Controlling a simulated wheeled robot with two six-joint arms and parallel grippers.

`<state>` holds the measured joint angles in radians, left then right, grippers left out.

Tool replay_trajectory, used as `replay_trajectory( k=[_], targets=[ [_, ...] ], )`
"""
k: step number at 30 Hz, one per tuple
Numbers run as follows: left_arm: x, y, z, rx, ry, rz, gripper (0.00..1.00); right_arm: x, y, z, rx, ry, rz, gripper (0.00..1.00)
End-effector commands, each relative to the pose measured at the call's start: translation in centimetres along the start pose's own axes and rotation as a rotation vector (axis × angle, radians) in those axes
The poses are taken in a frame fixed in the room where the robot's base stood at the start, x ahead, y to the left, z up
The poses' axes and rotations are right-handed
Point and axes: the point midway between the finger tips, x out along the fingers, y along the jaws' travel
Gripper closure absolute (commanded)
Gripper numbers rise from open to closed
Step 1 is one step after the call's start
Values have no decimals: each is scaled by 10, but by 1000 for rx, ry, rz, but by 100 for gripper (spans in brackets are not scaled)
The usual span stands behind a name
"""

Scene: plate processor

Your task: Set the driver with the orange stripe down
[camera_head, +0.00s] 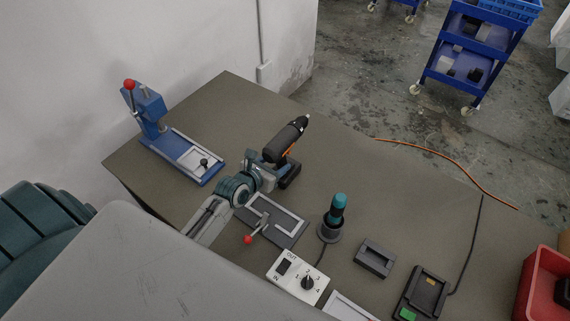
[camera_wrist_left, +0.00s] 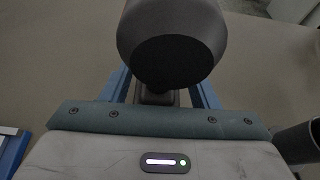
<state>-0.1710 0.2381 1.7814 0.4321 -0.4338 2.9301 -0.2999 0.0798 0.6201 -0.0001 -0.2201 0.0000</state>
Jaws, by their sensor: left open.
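The driver with the orange stripe (camera_head: 285,142) is black and stands on its base on the table, right beside my left gripper (camera_head: 266,165). In the left wrist view the driver's dark rounded rear end (camera_wrist_left: 172,45) fills the top middle. The blue fingers of my left gripper (camera_wrist_left: 163,90) lie on either side of the driver's handle, which is mostly hidden beneath the rear end. The left gripper is open around it. My right gripper is not in view.
A blue press (camera_head: 150,110) stands at the back left. A grey fixture (camera_head: 275,220), a teal-handled driver in a holder (camera_head: 338,208), a white control box (camera_head: 297,276), a dark block (camera_head: 374,258) and a charger (camera_head: 422,292) occupy the front right. Bare table lies right of the driver.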

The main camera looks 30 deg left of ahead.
Motion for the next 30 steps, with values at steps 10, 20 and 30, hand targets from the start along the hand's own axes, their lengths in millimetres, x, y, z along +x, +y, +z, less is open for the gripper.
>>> replay_trajectory(
  k=[10,20,30],
  targets=[
    [43,-1,-7,0,0,1,45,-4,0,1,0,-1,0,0],
    [52,-1,-8,2,1,1,45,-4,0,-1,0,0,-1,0],
    [52,-1,-8,2,2,1,100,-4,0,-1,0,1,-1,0]
  ],
)
